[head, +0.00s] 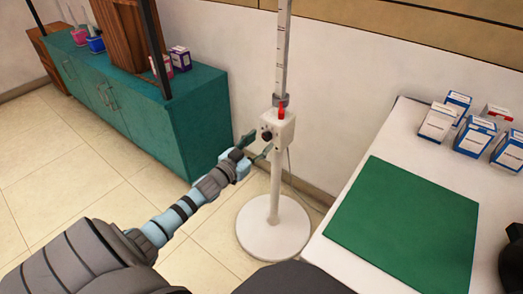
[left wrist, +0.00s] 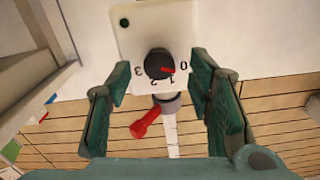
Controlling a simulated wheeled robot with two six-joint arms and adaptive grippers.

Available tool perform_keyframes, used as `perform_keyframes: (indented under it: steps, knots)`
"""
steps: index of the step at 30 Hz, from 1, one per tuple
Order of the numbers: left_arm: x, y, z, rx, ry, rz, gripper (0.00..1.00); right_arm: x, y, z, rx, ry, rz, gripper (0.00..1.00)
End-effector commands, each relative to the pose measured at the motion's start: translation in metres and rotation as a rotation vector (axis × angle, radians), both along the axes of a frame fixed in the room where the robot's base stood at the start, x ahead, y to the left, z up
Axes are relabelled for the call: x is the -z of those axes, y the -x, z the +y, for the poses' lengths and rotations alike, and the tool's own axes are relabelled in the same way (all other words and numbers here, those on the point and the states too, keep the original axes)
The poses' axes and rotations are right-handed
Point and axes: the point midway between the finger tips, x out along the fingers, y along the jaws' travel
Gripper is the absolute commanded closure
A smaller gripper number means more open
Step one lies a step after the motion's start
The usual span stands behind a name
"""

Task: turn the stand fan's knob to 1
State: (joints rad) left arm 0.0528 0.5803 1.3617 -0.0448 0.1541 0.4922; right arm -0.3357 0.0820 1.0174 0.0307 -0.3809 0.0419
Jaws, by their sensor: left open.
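The stand fan's white control box (head: 285,128) sits on a white pole with a round base (head: 273,228). Its black knob (head: 266,135) faces my left arm. In the left wrist view the knob (left wrist: 158,63) shows a red mark pointing between 0 and 1; the numbers 0, 1, 2 and 3 curve around it. My left gripper (head: 258,146) is open and empty, close in front of the box. In the left wrist view its two green fingers stand left and right of the knob, apart from it. My right gripper is not in view.
A red lever (head: 282,112) sticks out above the box, beside the graduated upper pole (head: 283,50). A teal cabinet (head: 195,120) stands at the left. A white table (head: 335,225) with a green mat (head: 405,225) and several boxes is at the right.

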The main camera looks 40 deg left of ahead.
Motion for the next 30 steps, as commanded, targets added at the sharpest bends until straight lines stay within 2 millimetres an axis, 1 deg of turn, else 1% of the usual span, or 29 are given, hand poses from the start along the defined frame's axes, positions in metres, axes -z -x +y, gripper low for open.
perform_keyframes:
  steps: [1, 6, 14, 17, 18, 23, 30]
  knots:
    - [-0.004, -0.006, 0.0, 0.0, -0.001, -0.003, 0.53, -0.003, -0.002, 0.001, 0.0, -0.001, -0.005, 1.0]
    - [-0.004, -0.015, 0.0, 0.002, 0.001, 0.0, 0.53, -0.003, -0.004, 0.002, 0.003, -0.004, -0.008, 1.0]
    - [-0.003, -0.016, 0.0, 0.003, 0.001, 0.002, 0.53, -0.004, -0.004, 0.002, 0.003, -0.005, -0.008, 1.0]
    - [-0.003, -0.016, 0.0, 0.003, 0.001, 0.002, 0.67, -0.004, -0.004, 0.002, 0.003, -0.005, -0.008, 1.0]
    - [-0.003, -0.016, 0.0, 0.003, 0.001, 0.002, 0.73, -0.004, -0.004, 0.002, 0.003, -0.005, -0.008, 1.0]
    - [-0.003, -0.016, 0.0, 0.003, 0.001, 0.002, 0.99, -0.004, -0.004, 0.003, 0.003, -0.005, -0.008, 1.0]
    - [-0.003, -0.016, -0.001, 0.003, -0.013, 0.003, 1.0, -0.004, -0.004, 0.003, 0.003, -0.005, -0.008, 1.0]
